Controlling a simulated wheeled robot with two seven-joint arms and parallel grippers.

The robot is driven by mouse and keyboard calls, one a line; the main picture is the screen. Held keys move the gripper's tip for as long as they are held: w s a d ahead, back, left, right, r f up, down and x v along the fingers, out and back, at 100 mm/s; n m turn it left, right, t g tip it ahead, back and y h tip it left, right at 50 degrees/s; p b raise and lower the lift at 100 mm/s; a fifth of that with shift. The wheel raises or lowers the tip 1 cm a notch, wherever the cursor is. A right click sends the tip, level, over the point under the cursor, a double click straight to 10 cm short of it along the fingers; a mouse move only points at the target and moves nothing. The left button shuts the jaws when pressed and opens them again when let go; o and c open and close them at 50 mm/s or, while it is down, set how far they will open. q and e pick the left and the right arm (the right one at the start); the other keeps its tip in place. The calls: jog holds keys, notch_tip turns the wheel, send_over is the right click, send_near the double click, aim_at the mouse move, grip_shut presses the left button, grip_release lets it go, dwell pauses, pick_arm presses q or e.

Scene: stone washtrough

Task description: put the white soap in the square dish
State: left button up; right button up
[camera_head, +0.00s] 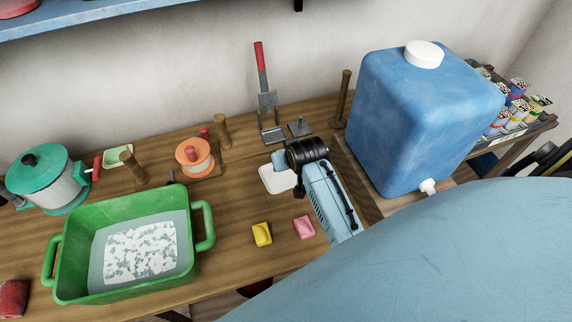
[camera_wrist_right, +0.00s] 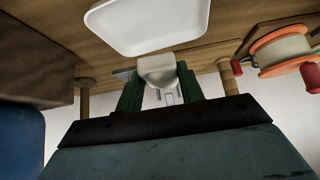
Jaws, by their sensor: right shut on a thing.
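The white soap (camera_wrist_right: 157,70) sits between the green fingers of my right gripper (camera_wrist_right: 158,84) in the right wrist view. The gripper is shut on it. A white, round-cornered square dish (camera_wrist_right: 150,24) is close beside the soap in that view. It also shows in the head view (camera_head: 275,181), on the wooden table just left of my right wrist. The wrist hides part of the dish, and the soap cannot be made out there. I cannot tell how high the soap is above the table. My left gripper is not in view.
Yellow (camera_head: 262,234) and pink (camera_head: 304,227) soaps lie in front of the dish. A green tub (camera_head: 72,262) stands left, a blue water container (camera_head: 410,120) right. Wooden pegs, an orange spool (camera_head: 194,155) and a small green dish (camera_head: 117,156) are behind. Bare table lies between tub and dish.

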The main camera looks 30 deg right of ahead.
aim_at(287, 178)
notch_tip(287, 178, down, 7)
jog(key=shift+r+b, duration=0.2)
jog(key=shift+b, duration=0.3)
jog(key=shift+f, duration=0.2)
jog(key=o, duration=1.1)
jog(key=shift+c, duration=0.2)
jog(key=shift+r, duration=0.25)
jog(key=p+v, duration=0.2)
jog(key=v, duration=1)
